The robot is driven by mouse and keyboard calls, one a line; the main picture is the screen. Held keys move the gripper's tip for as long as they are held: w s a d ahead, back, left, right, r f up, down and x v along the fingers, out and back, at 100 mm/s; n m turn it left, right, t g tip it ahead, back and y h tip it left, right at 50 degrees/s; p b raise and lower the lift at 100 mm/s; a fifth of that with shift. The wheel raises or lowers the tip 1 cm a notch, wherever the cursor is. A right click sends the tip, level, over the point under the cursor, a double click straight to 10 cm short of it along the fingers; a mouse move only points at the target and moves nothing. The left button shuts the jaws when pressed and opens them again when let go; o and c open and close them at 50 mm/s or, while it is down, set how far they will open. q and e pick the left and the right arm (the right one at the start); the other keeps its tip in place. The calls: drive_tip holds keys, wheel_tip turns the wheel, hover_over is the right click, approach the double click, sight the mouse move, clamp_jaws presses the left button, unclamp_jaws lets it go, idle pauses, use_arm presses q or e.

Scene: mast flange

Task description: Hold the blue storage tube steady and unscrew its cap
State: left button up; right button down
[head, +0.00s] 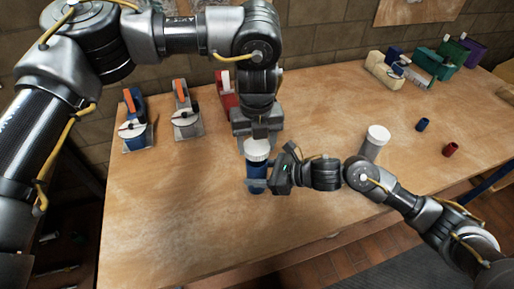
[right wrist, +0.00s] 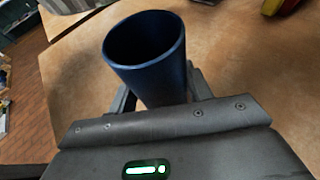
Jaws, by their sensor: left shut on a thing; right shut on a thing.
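The blue storage tube (head: 257,171) stands upright near the table's front edge. In the right wrist view the tube (right wrist: 150,60) shows an open, uncovered mouth. My right gripper (head: 262,184) is shut on the tube's body from the right; its fingers flank the tube in the right wrist view. The white cap (head: 257,149) is in line above the tube in the head view, under my left gripper (head: 257,137), which points down and is shut on it. The cap is out of the right wrist view, so it is off the mouth; the gap's size is unclear.
Blue (head: 135,125), grey (head: 186,118) and red (head: 227,90) dispenser-like items stand at the back left. A white-capped container (head: 377,140) stands right of my right gripper. Small blue (head: 422,125) and red (head: 450,149) cups lie farther right. The left front of the table (head: 165,210) is clear.

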drive_tip(key=c, duration=0.6)
unclamp_jaws()
drive_tip(key=shift+o, duration=0.2)
drive_tip(key=shift+d, duration=0.15)
